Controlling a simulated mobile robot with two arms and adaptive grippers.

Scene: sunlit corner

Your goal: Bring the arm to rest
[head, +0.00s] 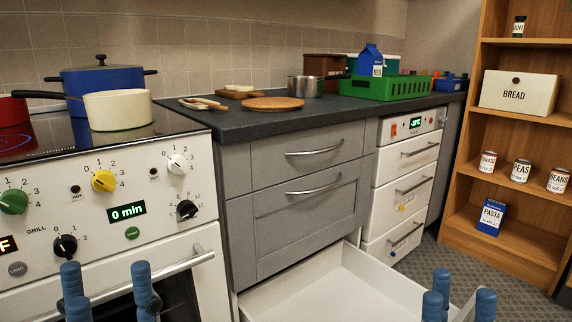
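My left gripper (109,288) shows at the lower left edge, its blue fingers pointing up in front of the oven door. The fingers stand apart with nothing between them. My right gripper (462,300) shows at the lower right, near the end of the open drawer. Its blue fingers also stand apart and it is empty. Only the finger ends of both grippers are in view; the arms are out of frame.
A white bottom drawer (335,292) is pulled far out into the floor space. The stove (110,195) bears pots, including a white pan (118,110). The counter (265,122) carries a green crate (385,88). A wooden shelf (500,235) stands at right.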

